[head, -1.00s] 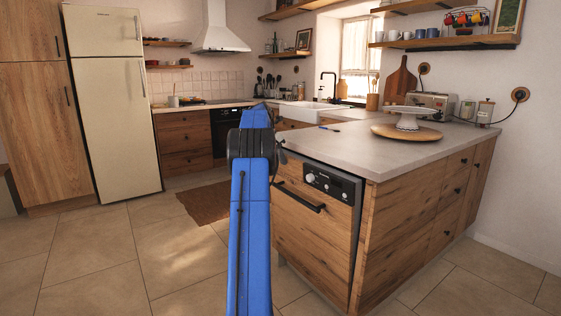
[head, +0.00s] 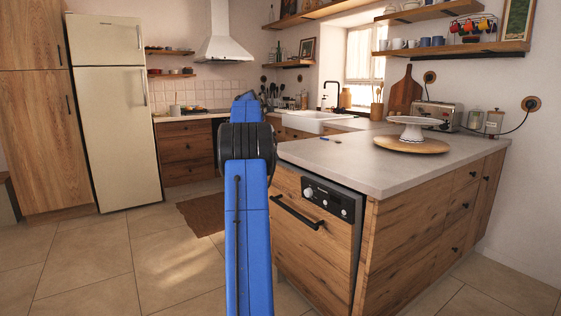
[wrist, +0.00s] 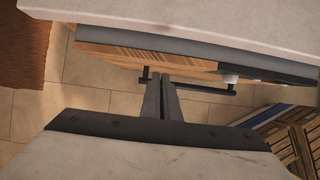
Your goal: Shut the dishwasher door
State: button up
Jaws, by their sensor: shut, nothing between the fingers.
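The dishwasher door (head: 300,245) is a wood panel with a black control strip (head: 328,198) and a dark bar handle (head: 298,212). It stands nearly upright under the counter's end. A grey edge shows along its right side, and I cannot tell whether it is fully flush. In the wrist view, the door's top edge (wrist: 135,54) and handle (wrist: 205,87) show from above. My gripper (wrist: 160,78) is shut and empty, its fingertips at the handle bar. I cannot tell whether they touch it. In the head view my blue arm hides the gripper.
The pale countertop (head: 370,165) overhangs the door. A wooden board with a white cake stand (head: 410,128) sits on it. A brown mat (head: 203,215) lies on the tiled floor to the left. The floor in front of the fridge (head: 115,140) is clear.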

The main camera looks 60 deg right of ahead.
jog(key=o, duration=0.5)
jog(key=shift+a, duration=0.15)
jog(key=shift+o, duration=1.2)
jog(key=a+f+n+g, duration=0.2)
jog(key=a+f+g, duration=0.1)
jog(key=f, duration=0.5)
jog(key=shift+w+a+f+n, duration=0.2)
jog(key=shift+w+f+n, duration=0.15)
jog(key=shift+f+n, duration=0.05)
jog(key=n+g+h, duration=0.6)
jog(key=n+g, duration=0.2)
jog(key=n, duration=0.3)
send_near(289, 211)
jog(key=x, duration=1.1)
grip_shut()
